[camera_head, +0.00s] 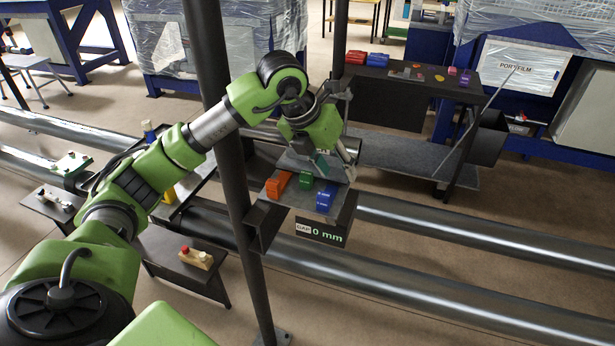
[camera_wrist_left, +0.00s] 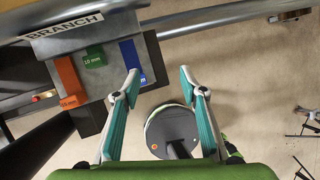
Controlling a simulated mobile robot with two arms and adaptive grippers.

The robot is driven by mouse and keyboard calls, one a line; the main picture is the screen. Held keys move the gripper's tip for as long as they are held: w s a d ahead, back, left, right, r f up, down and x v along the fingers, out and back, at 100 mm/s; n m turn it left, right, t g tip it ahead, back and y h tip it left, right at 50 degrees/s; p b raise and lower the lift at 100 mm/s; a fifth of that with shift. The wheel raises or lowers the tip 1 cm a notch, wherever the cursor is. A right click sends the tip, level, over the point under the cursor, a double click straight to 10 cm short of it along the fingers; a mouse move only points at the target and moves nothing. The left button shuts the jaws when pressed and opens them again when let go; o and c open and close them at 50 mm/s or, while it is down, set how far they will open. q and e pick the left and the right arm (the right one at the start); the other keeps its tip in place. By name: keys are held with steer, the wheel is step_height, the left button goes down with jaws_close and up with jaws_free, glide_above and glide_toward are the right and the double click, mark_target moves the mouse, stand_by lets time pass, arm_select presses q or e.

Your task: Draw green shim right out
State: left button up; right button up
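The green shim (camera_head: 306,180) sits on a dark stand between the orange shim (camera_head: 277,184) and the blue shim (camera_head: 326,199). In the left wrist view the green shim (camera_wrist_left: 95,57) reads 10 mm and lies left of the blue shim (camera_wrist_left: 132,62); the orange shim (camera_wrist_left: 68,82) is farther left. My left gripper (camera_head: 336,168) is over the stand's right part; its fingers partly cover the area behind the shims. In the left wrist view the left gripper (camera_wrist_left: 158,70) is open and empty, its left fingertip near the blue shim. My right gripper is not in view.
A sign (camera_head: 321,232) on the stand's front reads GAP 0 mm. A dark upright post (camera_head: 232,180) stands left of it. Large steel pipes (camera_head: 470,233) run along the floor. A dark table (camera_head: 408,75) behind holds red, blue and small coloured items.

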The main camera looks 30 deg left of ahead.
mark_target(305, 174)
arm_select(q)
steer(key=s+a+r+n+y, duration=0.1)
steer(key=a+r+n+y, duration=0.15)
steer(key=a, duration=0.65)
steer(key=shift+m+g+y, duration=0.3)
steer(key=shift+m+y, duration=0.05)
steer(key=shift+y, duration=0.1)
steer(key=p+x, duration=0.3)
steer(key=x, duration=1)
steer(key=shift+w+f, duration=0.2)
steer(key=shift+f, duration=0.15)
